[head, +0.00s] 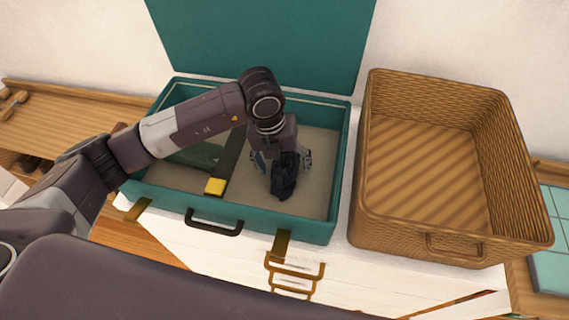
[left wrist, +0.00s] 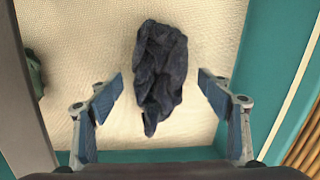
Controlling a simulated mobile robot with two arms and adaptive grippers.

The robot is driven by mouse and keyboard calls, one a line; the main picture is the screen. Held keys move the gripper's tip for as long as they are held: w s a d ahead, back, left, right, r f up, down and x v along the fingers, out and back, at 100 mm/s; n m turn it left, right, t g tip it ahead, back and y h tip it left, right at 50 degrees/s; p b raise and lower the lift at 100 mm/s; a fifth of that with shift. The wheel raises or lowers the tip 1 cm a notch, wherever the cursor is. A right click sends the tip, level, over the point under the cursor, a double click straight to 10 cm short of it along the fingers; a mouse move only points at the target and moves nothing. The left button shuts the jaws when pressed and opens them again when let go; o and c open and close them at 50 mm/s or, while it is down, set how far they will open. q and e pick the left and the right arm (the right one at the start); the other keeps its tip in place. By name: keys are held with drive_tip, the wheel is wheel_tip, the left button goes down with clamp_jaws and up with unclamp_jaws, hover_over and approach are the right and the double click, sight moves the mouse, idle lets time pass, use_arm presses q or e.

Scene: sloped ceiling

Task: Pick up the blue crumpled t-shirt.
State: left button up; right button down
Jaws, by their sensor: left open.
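The crumpled t-shirt (head: 286,178) is dark blue and lies on the cream lining of an open teal suitcase (head: 265,223), in its right part. In the left wrist view the t-shirt (left wrist: 161,72) lies in the middle, ahead of and between the spread fingers. My left gripper (head: 281,163) is over the suitcase with its fingers on either side of the t-shirt in the head view. It also shows in the left wrist view (left wrist: 166,97), open and empty. The gripper and wrist hide part of the t-shirt in the head view. My right gripper is not in view.
An empty wicker basket (head: 365,205) stands right of the suitcase. The suitcase's raised lid (head: 270,45) is behind. A dark divider with a yellow block (head: 215,187) and a dark green item (head: 200,153) lie left of the t-shirt. The white wall is behind.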

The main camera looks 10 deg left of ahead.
use_arm(q)
drive_tip(key=shift+f, duration=0.2)
drive_tip(key=c, duration=1.3)
drive_tip(key=shift+c, duration=0.2)
drive_tip(key=shift+w+r, duration=0.1)
drive_tip(key=shift+r, duration=0.05)
